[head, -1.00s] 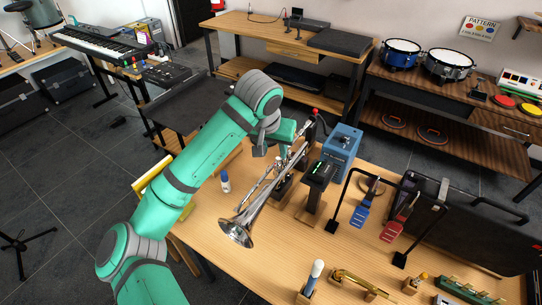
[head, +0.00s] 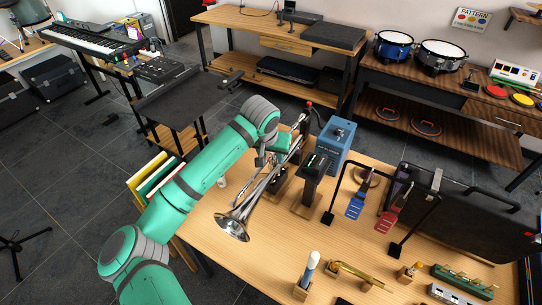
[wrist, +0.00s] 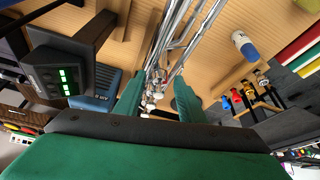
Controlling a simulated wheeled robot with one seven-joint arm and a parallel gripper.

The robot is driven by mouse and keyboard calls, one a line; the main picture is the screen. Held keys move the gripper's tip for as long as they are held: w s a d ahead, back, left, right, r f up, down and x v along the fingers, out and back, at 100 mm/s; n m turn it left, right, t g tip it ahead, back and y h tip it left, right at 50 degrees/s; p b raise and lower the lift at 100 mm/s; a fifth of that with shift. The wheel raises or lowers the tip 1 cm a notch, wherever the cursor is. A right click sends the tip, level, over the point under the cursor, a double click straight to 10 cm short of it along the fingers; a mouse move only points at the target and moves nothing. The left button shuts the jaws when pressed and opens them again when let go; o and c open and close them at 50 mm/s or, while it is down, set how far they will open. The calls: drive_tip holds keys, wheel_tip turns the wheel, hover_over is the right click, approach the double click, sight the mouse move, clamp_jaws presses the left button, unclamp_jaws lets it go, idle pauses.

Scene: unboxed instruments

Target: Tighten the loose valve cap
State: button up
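A silver trumpet (head: 235,225) lies tilted over the wooden table, its bell toward the front. In the wrist view its tubes (wrist: 172,40) run down between my fingers to a cluster of small silver valve parts (wrist: 152,97). Which of these is the loose cap I cannot tell. My gripper (wrist: 160,88) has its two green fingers apart, one on each side of the valve cluster. I see no finger clearly pressing on a cap. In the head view my gripper (head: 280,143) is at the far part of the trumpet, partly hidden by my arm.
A black device with green lights (head: 314,165) and a blue box (head: 335,142) stand close right of the trumpet. A white bottle with a blue cap (wrist: 244,46) stands on the other side. Pedals (head: 356,205) and a black case (head: 450,210) are farther right.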

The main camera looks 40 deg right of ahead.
clamp_jaws()
drive_tip(key=shift+s, duration=0.1)
drive_tip(key=shift+m, duration=0.3)
drive_tip(key=shift+f+m+g, duration=0.1)
drive_tip(key=shift+m+g, duration=0.2)
drive_tip(key=shift+m, duration=0.2)
drive_tip(key=shift+w+a+m+g+h, duration=0.15)
drive_tip(key=shift+m+g, duration=0.1)
drive_tip(key=shift+m, duration=0.45)
drive_tip(key=shift+m+g+h, duration=0.1)
drive_tip(key=shift+m+g, duration=0.1)
drive_tip(key=shift+m, duration=0.5)
drive_tip(key=shift+w+a+m+g+h, duration=0.15)
drive_tip(key=shift+m+g, duration=0.1)
drive_tip(key=shift+m, duration=0.45)
drive_tip(key=shift+d, duration=0.1)
unclamp_jaws()
